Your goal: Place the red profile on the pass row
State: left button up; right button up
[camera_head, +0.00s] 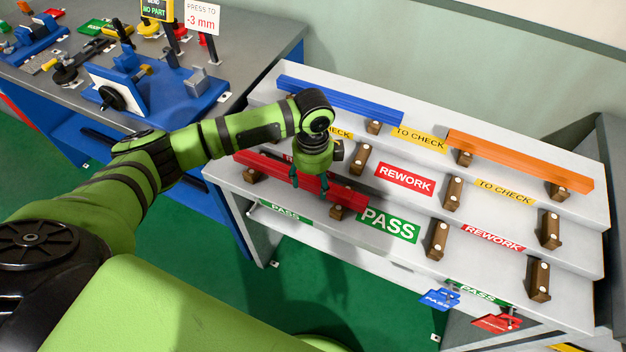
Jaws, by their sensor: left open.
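The red profile (259,163) lies along the left part of the front pass row, over two wooden blocks (338,212). It seems to rest on them. A green PASS label (388,225) is just right of its right end. My left gripper (309,184) points down at the middle of the red profile, its fingers open and close about it. Whether the fingertips touch the profile cannot be told. My right gripper is not in view.
A blue profile (340,99) and an orange profile (520,161) lie on the rear to-check row. The middle rework row (405,179) shows bare blocks. The right part of the pass row is free. A grey bench (255,45) with blue fixtures stands at the left.

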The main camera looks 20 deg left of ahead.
pick_arm(q)
notch_tip(320, 180, up, 11)
jog(key=b, duration=0.1)
jog(key=shift+r+b, duration=0.15)
jog(key=shift+b, duration=0.2)
